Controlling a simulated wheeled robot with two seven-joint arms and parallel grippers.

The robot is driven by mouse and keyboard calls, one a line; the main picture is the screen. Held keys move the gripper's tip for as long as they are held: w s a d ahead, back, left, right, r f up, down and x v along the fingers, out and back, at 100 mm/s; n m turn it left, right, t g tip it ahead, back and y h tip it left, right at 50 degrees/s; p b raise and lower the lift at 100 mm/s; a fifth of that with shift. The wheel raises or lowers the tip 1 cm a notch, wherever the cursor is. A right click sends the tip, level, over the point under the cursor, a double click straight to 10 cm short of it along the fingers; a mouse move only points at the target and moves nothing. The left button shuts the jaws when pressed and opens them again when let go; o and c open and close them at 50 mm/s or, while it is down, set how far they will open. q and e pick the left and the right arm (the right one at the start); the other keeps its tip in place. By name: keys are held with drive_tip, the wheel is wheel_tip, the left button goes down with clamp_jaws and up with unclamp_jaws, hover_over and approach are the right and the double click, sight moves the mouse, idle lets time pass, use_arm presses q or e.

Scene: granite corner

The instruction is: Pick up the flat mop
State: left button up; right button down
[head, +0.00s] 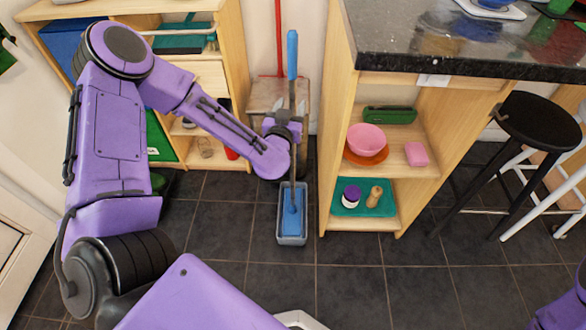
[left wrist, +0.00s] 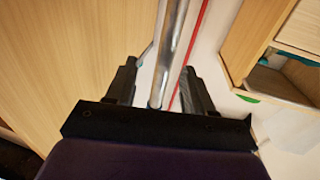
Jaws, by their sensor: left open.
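The flat mop (head: 292,55) stands nearly upright between the two wooden units. It has a blue grip on top, a grey metal pole, and a blue lower end inside a grey-blue bucket (head: 291,240). My left gripper (head: 287,128) is at the middle of the pole and hides part of it. In the left wrist view the metal pole (left wrist: 173,35) runs between the two open fingers of my left gripper (left wrist: 158,70), with gaps at both sides. My right gripper is out of view.
A red-handled tool (head: 278,35) leans on the wall just behind the mop. A wooden shelf (head: 235,60) stands close on the left, and a granite counter (head: 440,45) with shelves on the right. A black stool (head: 538,120) stands farther right. The tiled floor in front is clear.

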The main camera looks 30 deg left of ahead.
sight(291, 103)
use_arm(q)
drive_tip(key=w, duration=0.1)
drive_tip(key=a, duration=0.1)
drive_tip(key=w, duration=0.1)
drive_tip(key=shift+w+a+f, duration=0.25)
drive_tip(key=shift+w+a, duration=0.05)
drive_tip(key=shift+w, duration=0.05)
drive_tip(key=shift+w+a, duration=0.1)
drive_tip(key=shift+w, duration=0.3)
drive_tip(key=shift+r, duration=0.1)
clamp_jaws()
